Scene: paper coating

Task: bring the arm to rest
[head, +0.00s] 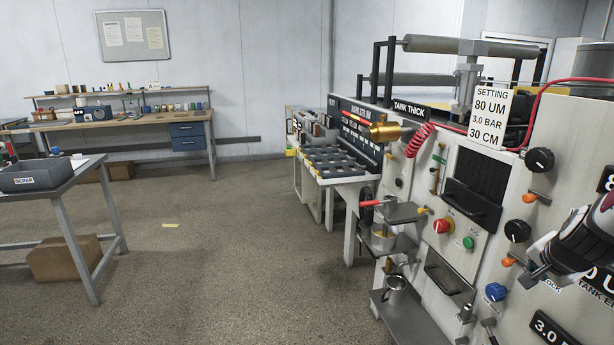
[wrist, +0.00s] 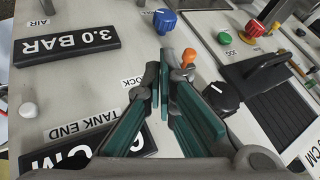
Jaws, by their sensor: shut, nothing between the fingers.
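My gripper (head: 530,274) is at the right of the head view, in front of the white machine panel (head: 566,165). In the wrist view my gripper (wrist: 164,84) shows its two teal-padded fingers, shut at the tips with nothing held. The tips appear over the panel by the LOCK label (wrist: 132,81) and an orange knob (wrist: 189,57). I cannot tell whether they touch the panel. A blue knob (wrist: 165,20) lies beyond the tips and a black knob (wrist: 222,96) to their right. My arm comes in from the right edge of the head view.
Panel fittings near me include a red button (head: 443,226), a green button (head: 468,243) and a black handle (head: 472,205). A shelf with a metal cup (head: 394,290) juts out lower left. Rollers (head: 459,46) top the machine. Open floor (head: 230,240) lies left, before a scrap-bin table (head: 60,187).

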